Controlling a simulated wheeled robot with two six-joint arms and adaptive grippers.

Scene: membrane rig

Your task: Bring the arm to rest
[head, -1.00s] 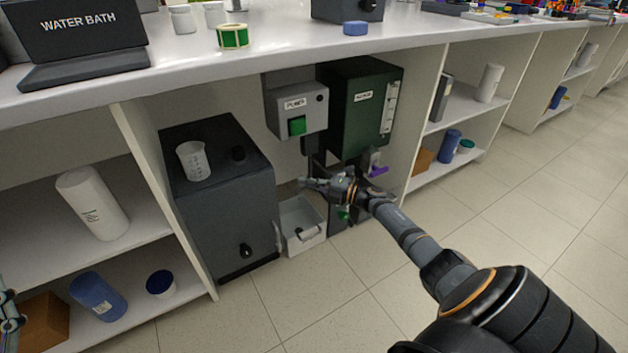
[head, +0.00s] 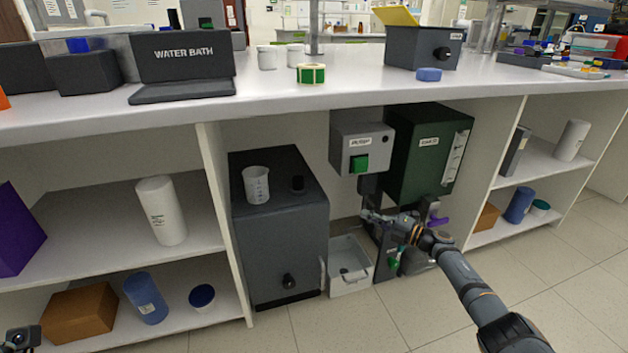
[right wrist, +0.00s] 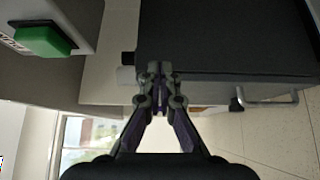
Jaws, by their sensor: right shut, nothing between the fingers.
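My right gripper (head: 371,216) is in front of the membrane rig under the bench, just below the pump box. It is shut and empty; in the right wrist view its fingertips (right wrist: 159,72) meet. The grey pump box (head: 362,148) has a green button (head: 359,164), which also shows in the right wrist view (right wrist: 45,40).
A dark grey cabinet (head: 280,238) with a beaker (head: 256,185) on top stands left of the gripper. A white bin (head: 349,268) is on the floor below it. The bench top (head: 290,90) overhangs all this. Open floor (head: 440,312) lies in front.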

